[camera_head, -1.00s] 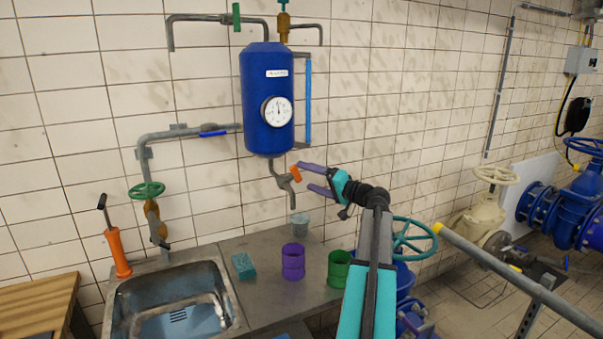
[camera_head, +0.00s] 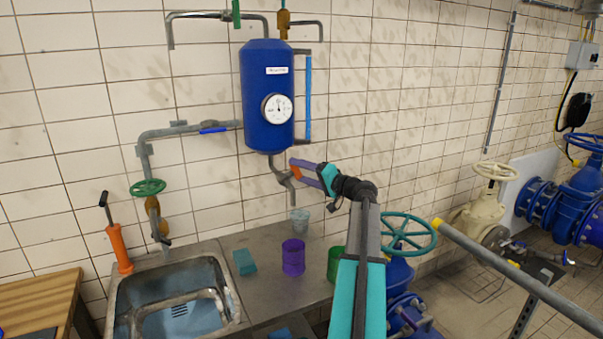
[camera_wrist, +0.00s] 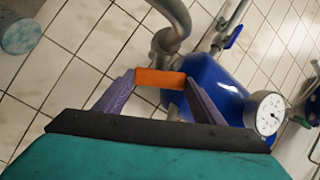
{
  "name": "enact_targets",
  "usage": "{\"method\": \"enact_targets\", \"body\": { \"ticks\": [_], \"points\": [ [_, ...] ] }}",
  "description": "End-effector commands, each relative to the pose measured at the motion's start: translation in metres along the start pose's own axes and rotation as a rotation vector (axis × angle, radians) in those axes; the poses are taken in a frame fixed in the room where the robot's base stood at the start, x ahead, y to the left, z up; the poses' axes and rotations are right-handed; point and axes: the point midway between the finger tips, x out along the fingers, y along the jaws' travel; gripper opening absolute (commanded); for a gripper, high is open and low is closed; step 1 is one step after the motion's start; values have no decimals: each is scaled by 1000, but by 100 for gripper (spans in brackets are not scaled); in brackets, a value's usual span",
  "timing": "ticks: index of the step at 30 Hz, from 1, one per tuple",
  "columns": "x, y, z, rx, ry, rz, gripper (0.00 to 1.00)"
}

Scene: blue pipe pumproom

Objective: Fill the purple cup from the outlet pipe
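The purple cup (camera_head: 293,258) stands upright on the grey counter, below and near the outlet pipe. The grey outlet pipe (camera_head: 292,194) hangs under the blue tank (camera_head: 266,95). Its orange valve handle (camera_head: 295,173) sits beside the pipe. My gripper (camera_head: 296,171) has its two purple fingers spread, one on either side of the handle. In the wrist view the orange handle (camera_wrist: 160,78) lies across the gap between the fingertips; I cannot tell if they touch it. The pipe (camera_wrist: 172,15) shows just beyond. The cup's inside is not clear.
A clear cup (camera_head: 300,220) stands behind the purple cup, and a green cup (camera_head: 333,264) stands to its right, partly hidden by my arm. A teal handwheel (camera_head: 408,233) stands right of my arm.

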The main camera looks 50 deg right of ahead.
Motion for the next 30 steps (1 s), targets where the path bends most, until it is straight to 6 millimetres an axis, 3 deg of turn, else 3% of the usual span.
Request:
{"method": "enact_targets", "body": {
  "ticks": [30],
  "points": [
    [0,-5,0,91,0,222,40]
  ]
}}
